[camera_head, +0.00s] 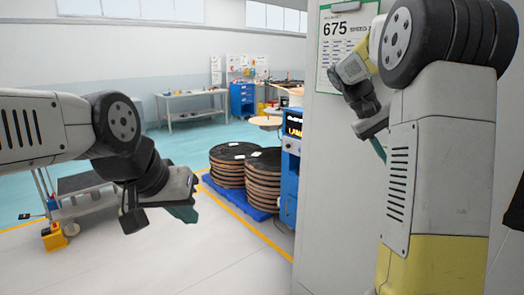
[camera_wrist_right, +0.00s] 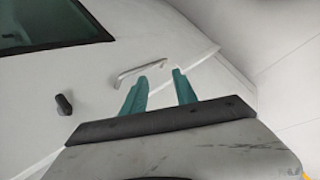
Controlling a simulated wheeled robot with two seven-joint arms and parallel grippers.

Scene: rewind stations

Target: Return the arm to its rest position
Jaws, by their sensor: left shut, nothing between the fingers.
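My left arm reaches in from the left in the head view, and its gripper (camera_head: 183,213) hangs in front of the floor with its teal fingers together and nothing between them. My right arm is raised and folded at the right of the head view, and its gripper (camera_head: 378,148) is partly hidden behind the arm, beside a white panel. In the right wrist view the two teal fingers (camera_wrist_right: 158,88) stand apart with nothing held between them. A white surface with a pale bar handle (camera_wrist_right: 139,71) lies beyond them.
The white panel (camera_head: 335,200) with a 675 sign (camera_head: 338,30) stands close to my right arm. Stacks of dark discs (camera_head: 232,165) rest on a blue pallet (camera_head: 240,203) beside a blue machine (camera_head: 289,175). A grey cart (camera_head: 85,205) stands behind my left arm. The floor in front is clear.

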